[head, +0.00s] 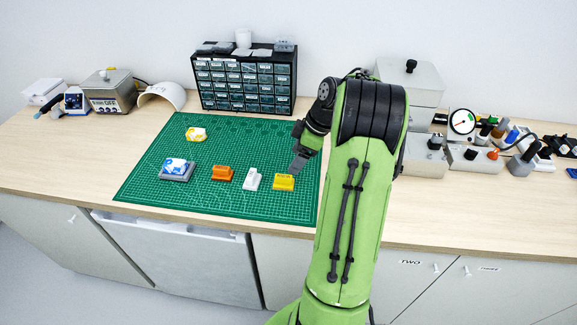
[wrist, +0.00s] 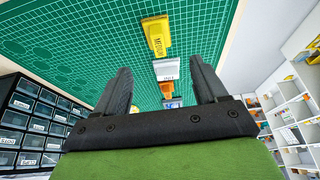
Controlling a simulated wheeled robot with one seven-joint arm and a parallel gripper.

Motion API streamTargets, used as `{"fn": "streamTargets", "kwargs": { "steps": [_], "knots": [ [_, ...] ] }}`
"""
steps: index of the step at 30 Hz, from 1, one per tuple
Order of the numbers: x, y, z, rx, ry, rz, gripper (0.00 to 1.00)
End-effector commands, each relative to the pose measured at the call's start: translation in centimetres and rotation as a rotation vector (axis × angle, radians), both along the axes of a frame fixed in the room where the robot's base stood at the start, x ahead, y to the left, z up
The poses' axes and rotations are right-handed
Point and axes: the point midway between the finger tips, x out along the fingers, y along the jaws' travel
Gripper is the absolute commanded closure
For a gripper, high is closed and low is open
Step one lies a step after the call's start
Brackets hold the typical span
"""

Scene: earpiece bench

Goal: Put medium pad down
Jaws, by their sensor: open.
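The medium pad is a yellow block (head: 284,182) resting on the green cutting mat (head: 228,204), rightmost in a row of small blocks. In the wrist view the yellow block (wrist: 157,35) shows dark lettering that seems to read MEDIUM. My gripper (head: 296,168) is just above and behind the yellow block in the head view. In the wrist view my gripper (wrist: 160,65) has its two dark fingers wide apart with nothing held. The yellow block lies beyond the fingertips, apart from them.
Left of it on the mat are a white block (head: 252,179), an orange block (head: 222,173), a grey tray (head: 189,177) with a blue-and-white piece, and a yellow-and-white piece (head: 196,134). A drawer cabinet (head: 245,80) stands behind. The mat's front strip is clear.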

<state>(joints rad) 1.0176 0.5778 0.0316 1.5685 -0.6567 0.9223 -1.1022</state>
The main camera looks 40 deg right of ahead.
Motion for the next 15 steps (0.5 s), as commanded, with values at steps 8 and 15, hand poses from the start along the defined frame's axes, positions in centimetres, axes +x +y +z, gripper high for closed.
{"fn": "streamTargets", "kwargs": {
  "steps": [8,15],
  "knots": [
    [0.3,2.6,3.9,-0.02,0.015,-0.024,0.28],
    [-1.8,17.7,11.3,-0.087,0.042,-0.249,0.28]
  ]
}}
